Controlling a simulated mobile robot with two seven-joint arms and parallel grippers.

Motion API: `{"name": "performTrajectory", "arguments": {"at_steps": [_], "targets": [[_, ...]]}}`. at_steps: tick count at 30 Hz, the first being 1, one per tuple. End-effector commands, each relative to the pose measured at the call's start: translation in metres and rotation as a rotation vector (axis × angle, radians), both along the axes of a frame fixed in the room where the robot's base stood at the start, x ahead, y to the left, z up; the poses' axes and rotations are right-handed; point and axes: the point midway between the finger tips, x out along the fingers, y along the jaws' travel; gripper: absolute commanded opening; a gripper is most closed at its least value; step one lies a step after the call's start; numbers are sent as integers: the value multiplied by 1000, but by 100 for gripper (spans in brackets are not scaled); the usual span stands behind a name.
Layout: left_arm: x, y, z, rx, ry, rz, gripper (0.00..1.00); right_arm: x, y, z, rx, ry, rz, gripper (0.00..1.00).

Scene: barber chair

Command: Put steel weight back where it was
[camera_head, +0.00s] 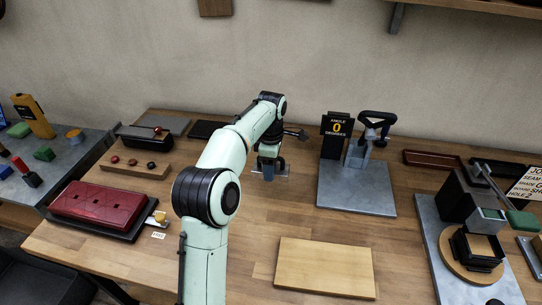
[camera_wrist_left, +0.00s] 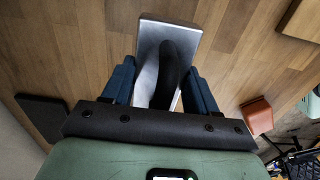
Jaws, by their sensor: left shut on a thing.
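My left gripper (camera_head: 268,172) points down over the middle of the wooden bench, left of the angle stand. Its two blue fingers (camera_wrist_left: 158,88) show in the left wrist view, shut on a grey metal thing that I take for the steel weight (camera_wrist_left: 147,82). A flat silver plate (camera_wrist_left: 178,27) lies beneath it on the bench, and its pale edge shows below the fingers in the head view (camera_head: 284,170). The fingers hide most of the weight in the head view. I cannot tell whether it touches the plate. My right gripper is not in view.
The angle stand's grey base (camera_head: 356,190) is to the right of my gripper. A bare light board (camera_head: 325,267) lies at the front. A red padded block (camera_head: 98,203) and a wooden peg strip (camera_head: 134,172) are at the left. A black press (camera_head: 470,205) stands at the right.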

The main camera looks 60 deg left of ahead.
Motion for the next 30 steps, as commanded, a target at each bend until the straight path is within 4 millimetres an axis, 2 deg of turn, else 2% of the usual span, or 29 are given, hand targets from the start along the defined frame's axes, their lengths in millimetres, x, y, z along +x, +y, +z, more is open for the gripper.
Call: {"name": "performTrajectory", "arguments": {"at_steps": [4, 11, 21, 30], "targets": [[0, 0, -16, 5, -4, 1, 0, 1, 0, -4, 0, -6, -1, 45], [1, 0, -25, 5, -5, 0, 0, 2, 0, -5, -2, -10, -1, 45], [1, 0, -63, 5, -5, 0, 0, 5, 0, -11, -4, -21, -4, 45], [1, 0, -64, 5, -6, 0, 0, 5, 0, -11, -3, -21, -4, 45]]}}
